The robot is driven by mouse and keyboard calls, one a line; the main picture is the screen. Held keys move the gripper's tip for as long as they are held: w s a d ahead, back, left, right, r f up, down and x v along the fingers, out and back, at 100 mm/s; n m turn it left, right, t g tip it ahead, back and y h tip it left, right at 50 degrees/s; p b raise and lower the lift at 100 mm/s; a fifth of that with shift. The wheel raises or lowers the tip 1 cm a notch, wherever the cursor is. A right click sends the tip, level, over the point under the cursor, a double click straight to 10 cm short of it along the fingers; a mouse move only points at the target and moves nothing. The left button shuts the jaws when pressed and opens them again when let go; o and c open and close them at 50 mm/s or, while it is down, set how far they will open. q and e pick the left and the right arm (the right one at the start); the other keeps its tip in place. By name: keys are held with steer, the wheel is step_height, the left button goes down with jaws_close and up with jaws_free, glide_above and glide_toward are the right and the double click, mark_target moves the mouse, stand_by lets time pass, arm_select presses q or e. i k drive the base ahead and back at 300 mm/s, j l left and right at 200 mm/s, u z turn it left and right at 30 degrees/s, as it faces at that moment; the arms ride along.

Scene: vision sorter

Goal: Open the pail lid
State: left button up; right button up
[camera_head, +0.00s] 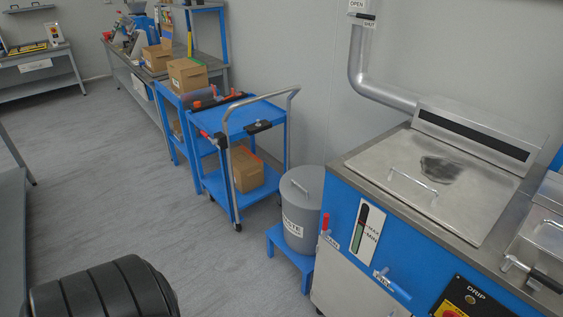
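The pail (295,222) is a grey round bin with a white label, partly cut off at its right by the machine's front. It stands on a low blue stand (287,250) on the floor. Its grey lid (302,180) looks seated on top, with a small handle on it. Neither of my grippers shows in the head view. A dark ribbed rounded shape, apparently part of my own body, fills the bottom left.
A blue machine (372,238) with a metal top and handled cover (430,190) stands right of the pail. A blue cart (249,122) with a metal push handle stands left, a cardboard box (246,170) on its lower shelf. Grey floor (200,250) is clear in front.

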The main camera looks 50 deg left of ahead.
mark_target(314, 182)
steer(key=u, duration=1.2)
